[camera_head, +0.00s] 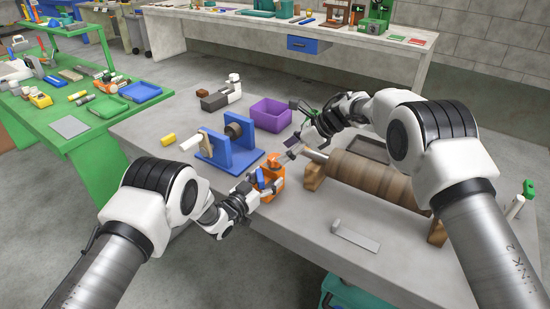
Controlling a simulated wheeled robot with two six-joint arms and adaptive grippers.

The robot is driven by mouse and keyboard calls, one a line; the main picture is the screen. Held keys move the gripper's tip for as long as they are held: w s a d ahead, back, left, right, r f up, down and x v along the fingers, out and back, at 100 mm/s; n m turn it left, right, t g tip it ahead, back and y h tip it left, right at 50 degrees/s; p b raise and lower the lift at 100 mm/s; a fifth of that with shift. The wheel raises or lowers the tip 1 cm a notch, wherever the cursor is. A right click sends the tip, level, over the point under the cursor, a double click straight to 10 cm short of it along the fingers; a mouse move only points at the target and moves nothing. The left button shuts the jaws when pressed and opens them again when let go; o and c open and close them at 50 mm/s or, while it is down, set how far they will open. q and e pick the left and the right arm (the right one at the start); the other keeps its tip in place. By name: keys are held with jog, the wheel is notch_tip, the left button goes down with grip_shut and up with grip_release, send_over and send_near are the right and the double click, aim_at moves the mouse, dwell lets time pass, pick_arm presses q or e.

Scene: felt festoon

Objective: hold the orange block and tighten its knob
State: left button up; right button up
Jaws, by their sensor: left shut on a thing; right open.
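The orange block (264,190) stands on the grey table near its front edge, in the middle of the view. A blue part (259,177) shows on its left side. I cannot clearly make out the knob. My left gripper (256,188) comes in from the lower left and is shut on the orange block. My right gripper (296,150) is open above and to the right of the block, apart from it, with its fingers pointing down toward the left. The arms and fingers hide part of the block.
A wooden roller (365,178) on supports lies close right of the block. A blue stand (229,147) with a crank is behind left, a purple bin (271,114) behind. A flat metal bracket (355,236) lies at the front. A green table (75,125) stands at the left.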

aim_at(275, 158)
jog(key=x, duration=0.5)
jog(key=c, duration=1.2)
jog(key=shift+o, duration=0.2)
jog(key=shift+m, duration=0.3)
jog(key=m+t+h, duration=0.2)
jog(key=m+t, duration=0.1)
jog(key=m, duration=0.2)
jog(key=shift+a+t, duration=0.1)
jog(key=shift+t, duration=0.2)
jog(key=m+t+h, duration=0.2)
jog(key=m+h, duration=0.1)
jog(key=m, duration=0.1)
jog(key=shift+m, duration=0.4)
jog(key=shift+h, duration=0.3)
jog(key=o, duration=1.2)
jog(key=shift+c, duration=0.2)
